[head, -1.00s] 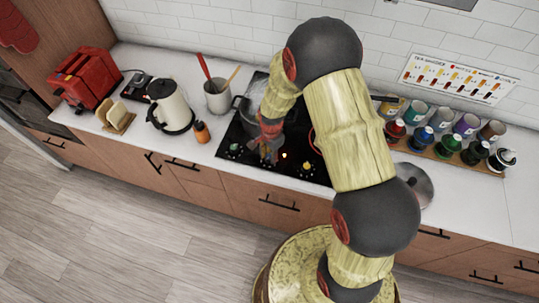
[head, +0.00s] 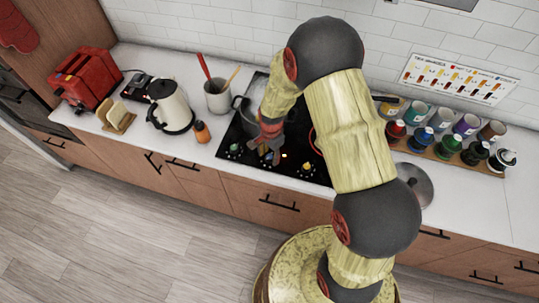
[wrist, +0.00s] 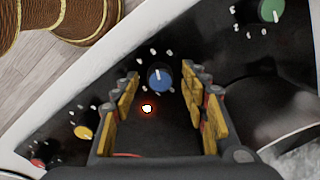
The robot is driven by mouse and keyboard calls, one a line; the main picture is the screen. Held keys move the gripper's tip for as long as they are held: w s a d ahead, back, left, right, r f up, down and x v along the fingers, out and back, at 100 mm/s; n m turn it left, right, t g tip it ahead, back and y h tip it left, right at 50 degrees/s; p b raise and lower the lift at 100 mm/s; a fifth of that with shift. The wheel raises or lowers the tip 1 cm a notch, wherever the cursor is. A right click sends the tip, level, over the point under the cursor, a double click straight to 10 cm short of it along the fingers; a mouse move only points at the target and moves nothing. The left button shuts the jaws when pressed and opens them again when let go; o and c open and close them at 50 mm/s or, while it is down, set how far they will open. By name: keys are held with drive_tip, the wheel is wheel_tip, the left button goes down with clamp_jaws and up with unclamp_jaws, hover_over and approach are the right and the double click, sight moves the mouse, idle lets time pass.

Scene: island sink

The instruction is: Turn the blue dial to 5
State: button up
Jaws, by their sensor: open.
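The blue dial (wrist: 160,79) shows in the wrist view on the black cooktop (wrist: 160,135), ringed by small white marks. A pale pointer line on it points roughly toward the top of that view; I cannot read any number. My gripper (wrist: 158,82) is open, with one yellow-padded finger on each side of the dial and gaps between. I cannot tell if either finger touches it. In the head view my gripper (head: 267,153) is over the front of the cooktop (head: 230,140) and largely hides the blue dial.
A green dial (wrist: 270,11) and a yellow dial (wrist: 84,132) flank the blue one; a red dial (wrist: 38,162) is farther off. A small light (wrist: 147,108) glows beside the blue dial. A pot (head: 242,108) stands behind my gripper. A kettle (head: 170,105) is to the left.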

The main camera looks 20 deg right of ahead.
sight(271, 158)
wheel_tip(271, 158, up, 12)
drive_tip(key=shift+s+f, duration=0.15)
drive_tip(key=shift+s, duration=0.1)
drive_tip(key=shift+d, duration=0.1)
idle(0.5)
drive_tip(key=s+r+n+t+b, duration=0.2)
drive_tip(key=s+r+n+b, duration=0.5)
drive_tip(key=s, duration=0.4)
drive_tip(key=s+r+n+t+b, duration=0.3)
drive_tip(key=s+r+n+b, duration=0.3)
drive_tip(key=s, duration=0.4)
drive_tip(key=shift+s+r+n+b, duration=0.35)
drive_tip(key=shift+r+n+b, duration=0.05)
drive_tip(key=shift+r+b, duration=0.1)
